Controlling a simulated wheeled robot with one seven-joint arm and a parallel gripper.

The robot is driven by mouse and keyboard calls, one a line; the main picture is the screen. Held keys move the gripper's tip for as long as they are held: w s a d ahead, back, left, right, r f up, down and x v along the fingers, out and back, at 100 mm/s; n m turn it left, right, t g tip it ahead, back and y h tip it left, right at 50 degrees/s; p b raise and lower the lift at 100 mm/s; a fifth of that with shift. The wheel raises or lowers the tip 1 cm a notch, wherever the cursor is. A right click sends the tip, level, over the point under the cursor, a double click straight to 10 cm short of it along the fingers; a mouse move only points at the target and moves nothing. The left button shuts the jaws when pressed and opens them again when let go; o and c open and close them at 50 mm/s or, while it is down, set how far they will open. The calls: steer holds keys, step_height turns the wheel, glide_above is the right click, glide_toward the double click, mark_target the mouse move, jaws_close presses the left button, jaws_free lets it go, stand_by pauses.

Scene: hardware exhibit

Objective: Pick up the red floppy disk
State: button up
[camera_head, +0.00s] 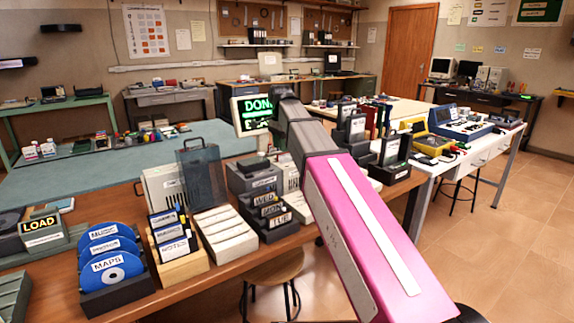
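I cannot pick out the red floppy disk for certain. Small dark holders with disk-like cards (356,128) stand on the right part of the wooden bench (222,275). A narrow red item (384,113) shows behind them, too small to identify. My arm, with a pink link and a dark grey link, reaches from the lower right up over the bench and hides part of it. My gripper cannot be made out.
Blue discs (112,270) in a dark rack, a wooden card holder (180,263) and a beige slotted tray (224,234) crowd the bench's left part. A stool (275,268) stands under its front edge. A white table (480,152) with devices is at right. Open floor lies at lower right.

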mark_target(283, 158)
steer(key=shift+s+d+f, duration=0.15)
steer(key=shift+f, duration=1.3)
steer(key=shift+s+d+f, duration=0.1)
steer(key=shift+d+f, duration=0.05)
steer(key=shift+f, duration=1.25)
jaws_close()
